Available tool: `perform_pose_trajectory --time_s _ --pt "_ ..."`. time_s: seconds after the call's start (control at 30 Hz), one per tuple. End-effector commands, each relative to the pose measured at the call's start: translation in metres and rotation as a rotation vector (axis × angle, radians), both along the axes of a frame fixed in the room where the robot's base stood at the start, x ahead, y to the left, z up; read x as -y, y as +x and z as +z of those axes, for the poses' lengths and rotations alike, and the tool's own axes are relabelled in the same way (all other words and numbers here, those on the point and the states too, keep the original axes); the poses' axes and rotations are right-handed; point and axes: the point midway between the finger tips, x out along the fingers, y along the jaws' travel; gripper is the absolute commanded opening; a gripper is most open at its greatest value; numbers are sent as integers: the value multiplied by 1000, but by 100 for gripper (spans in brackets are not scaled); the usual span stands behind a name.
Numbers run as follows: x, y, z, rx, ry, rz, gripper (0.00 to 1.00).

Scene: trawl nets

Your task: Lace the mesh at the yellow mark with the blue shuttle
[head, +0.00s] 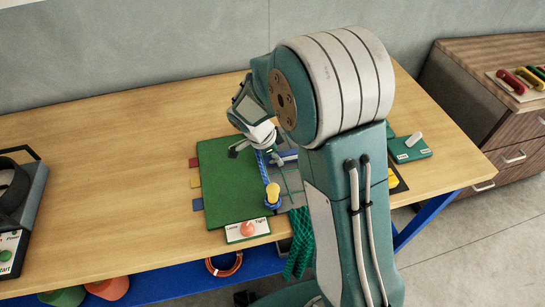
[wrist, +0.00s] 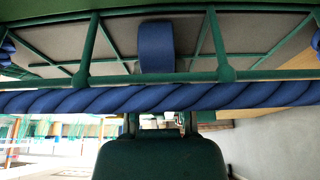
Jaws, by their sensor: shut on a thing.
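My gripper (head: 274,157) is low over the green board (head: 222,172) on the table, partly hidden by my arm. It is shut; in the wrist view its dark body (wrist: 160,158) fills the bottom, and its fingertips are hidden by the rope. A smooth blue band (wrist: 156,46), apparently the shuttle, stands in line with the fingers, by the green mesh (wrist: 226,74). A blue twisted rope (wrist: 165,98) crosses in front of the gripper; it also shows in the head view (head: 265,178).
A Loose/Tight panel (head: 247,231) with an orange knob is at the front edge. Green netting (head: 300,240) hangs over the edge. A green box (head: 410,148) lies right. The table's left is mostly clear.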

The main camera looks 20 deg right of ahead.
Motion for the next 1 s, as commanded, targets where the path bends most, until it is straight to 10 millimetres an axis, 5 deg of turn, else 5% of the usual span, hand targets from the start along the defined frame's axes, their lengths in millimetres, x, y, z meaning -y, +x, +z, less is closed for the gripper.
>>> perform_pose_trajectory --time_s 0.47,1.0 --pt "10 0 3 1 0 -1 0" --pt "10 0 43 3 0 -1 0"
